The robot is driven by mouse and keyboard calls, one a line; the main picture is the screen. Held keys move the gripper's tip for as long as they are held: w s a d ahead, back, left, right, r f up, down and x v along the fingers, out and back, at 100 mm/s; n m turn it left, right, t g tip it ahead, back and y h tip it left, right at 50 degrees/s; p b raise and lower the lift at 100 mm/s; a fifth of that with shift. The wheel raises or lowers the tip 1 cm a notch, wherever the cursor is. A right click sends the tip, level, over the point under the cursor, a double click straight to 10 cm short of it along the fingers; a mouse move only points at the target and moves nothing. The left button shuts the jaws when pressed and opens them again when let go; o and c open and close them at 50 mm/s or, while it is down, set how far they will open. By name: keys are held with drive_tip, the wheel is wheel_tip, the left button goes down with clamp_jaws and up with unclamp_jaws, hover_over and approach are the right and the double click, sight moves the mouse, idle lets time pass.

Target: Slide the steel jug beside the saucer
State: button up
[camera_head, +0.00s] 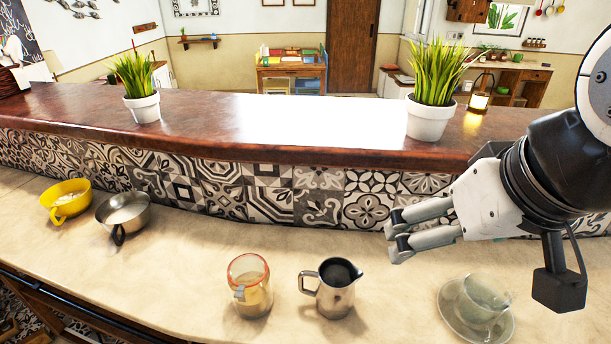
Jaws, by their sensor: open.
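The steel jug (336,290) stands upright on the pale counter, with its handle to the left and its spout to the right. It looks dark inside. The saucer (452,322) lies to the right of the jug, with a clear glass cup (483,298) on it. A gap of bare counter separates the jug from the saucer. My gripper (393,236) reaches in from the right, above the counter and behind the jug and saucer in the picture. Its fingers point left, are open and hold nothing. It touches neither the jug nor the saucer.
A glass jar (249,287) with an orange rim stands just left of the jug. A steel cup (124,213) and a yellow cup (67,202) stand at the left. The tiled wall (290,193) and raised wooden ledge (240,140) bound the counter behind.

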idle(0.3)
